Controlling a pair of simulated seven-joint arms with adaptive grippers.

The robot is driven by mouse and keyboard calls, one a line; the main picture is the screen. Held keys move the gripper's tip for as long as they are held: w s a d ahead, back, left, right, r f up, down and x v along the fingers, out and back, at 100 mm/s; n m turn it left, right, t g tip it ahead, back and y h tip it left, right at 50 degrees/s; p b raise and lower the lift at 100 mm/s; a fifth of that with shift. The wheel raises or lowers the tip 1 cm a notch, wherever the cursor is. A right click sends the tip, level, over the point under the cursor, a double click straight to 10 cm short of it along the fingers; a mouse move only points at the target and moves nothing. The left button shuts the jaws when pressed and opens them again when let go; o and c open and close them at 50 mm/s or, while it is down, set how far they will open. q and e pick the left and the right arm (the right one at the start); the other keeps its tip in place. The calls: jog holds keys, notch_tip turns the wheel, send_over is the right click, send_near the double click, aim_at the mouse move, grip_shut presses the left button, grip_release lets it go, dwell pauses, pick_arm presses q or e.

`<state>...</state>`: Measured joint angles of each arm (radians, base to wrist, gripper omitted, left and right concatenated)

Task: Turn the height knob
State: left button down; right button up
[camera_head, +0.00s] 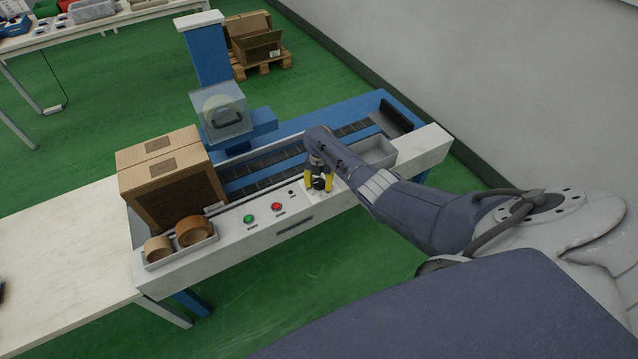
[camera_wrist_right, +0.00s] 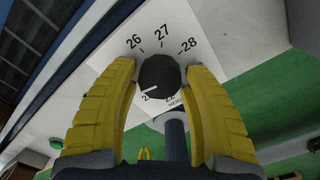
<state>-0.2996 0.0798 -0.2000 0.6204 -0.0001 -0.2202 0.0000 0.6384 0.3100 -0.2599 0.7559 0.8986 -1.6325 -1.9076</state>
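The height knob is a round black dial with a white pointer mark; it shows in the right wrist view (camera_wrist_right: 160,75), on a white scale plate (camera_wrist_right: 205,30) with 26, 27 and 28 readable. The pointer faces the lower left, where the numbers are partly hidden. My right gripper (camera_wrist_right: 160,72) has its yellow fingers on either side of the knob, with narrow gaps that look unclosed. In the head view my right gripper (camera_head: 319,184) points down at the panel, over the knob (camera_head: 318,183). My left gripper is not in view.
The machine's white front panel (camera_head: 295,225) carries a green button (camera_head: 249,218) and a red button (camera_head: 276,206) left of my gripper. A cardboard box (camera_head: 165,175) and tape rolls (camera_head: 194,231) are further left. An empty grey tray (camera_head: 376,152) lies beyond my forearm.

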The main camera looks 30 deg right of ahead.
jog(key=c, duration=0.8)
jog(key=shift+m, duration=0.4)
jog(key=shift+c, duration=0.2)
